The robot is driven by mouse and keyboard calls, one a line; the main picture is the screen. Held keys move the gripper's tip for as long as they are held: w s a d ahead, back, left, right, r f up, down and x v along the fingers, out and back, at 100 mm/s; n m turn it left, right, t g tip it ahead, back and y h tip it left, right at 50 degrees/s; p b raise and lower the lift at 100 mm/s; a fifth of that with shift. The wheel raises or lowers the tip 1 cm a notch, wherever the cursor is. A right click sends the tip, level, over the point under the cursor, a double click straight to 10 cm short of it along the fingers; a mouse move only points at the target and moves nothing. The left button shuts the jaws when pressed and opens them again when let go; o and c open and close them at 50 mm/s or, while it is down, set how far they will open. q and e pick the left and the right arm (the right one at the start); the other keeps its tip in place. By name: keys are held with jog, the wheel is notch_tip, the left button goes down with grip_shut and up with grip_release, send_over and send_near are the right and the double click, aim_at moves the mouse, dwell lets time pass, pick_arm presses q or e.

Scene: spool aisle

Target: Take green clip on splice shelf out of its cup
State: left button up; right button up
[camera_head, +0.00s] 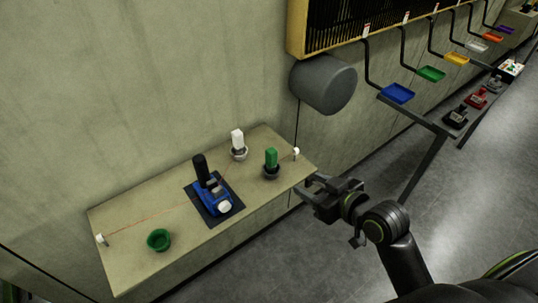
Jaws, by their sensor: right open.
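The green clip (271,158) stands upright in a small dark cup (271,172) near the right end of the splice shelf (130,211). My right gripper (308,190) is open and empty, just off the shelf's right front corner. In the picture it is to the right of and below the green clip, apart from it. My left gripper is out of view.
A white clip (237,138) stands in another cup behind. A blue device (213,193) with a black handle sits on a dark mat left of the green clip. An empty green bowl (159,240) is at front left. A grey cylinder (323,83) hangs on the wall above the shelf.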

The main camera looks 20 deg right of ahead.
jog(key=r, duration=0.2)
jog(key=p, duration=0.1)
send_near(275, 161)
jog(key=x, duration=0.5)
jog(key=shift+a+f, duration=0.2)
jog(key=shift+a, duration=0.1)
jog(key=shift+w+a+f, duration=0.15)
jog(key=shift+w+f, duration=0.05)
jog(key=shift+w, duration=0.25)
jog(key=shift+w+a+f+p, duration=0.1)
jog(key=shift+w+p, duration=0.3)
jog(key=shift+p, duration=0.05)
jog(key=shift+p+x, duration=0.5)
jog(key=shift+x, duration=1.7)
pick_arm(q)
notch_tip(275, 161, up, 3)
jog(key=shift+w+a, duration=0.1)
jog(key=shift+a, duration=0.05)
pick_arm(e)
jog(key=shift+d, duration=0.2)
grip_shut()
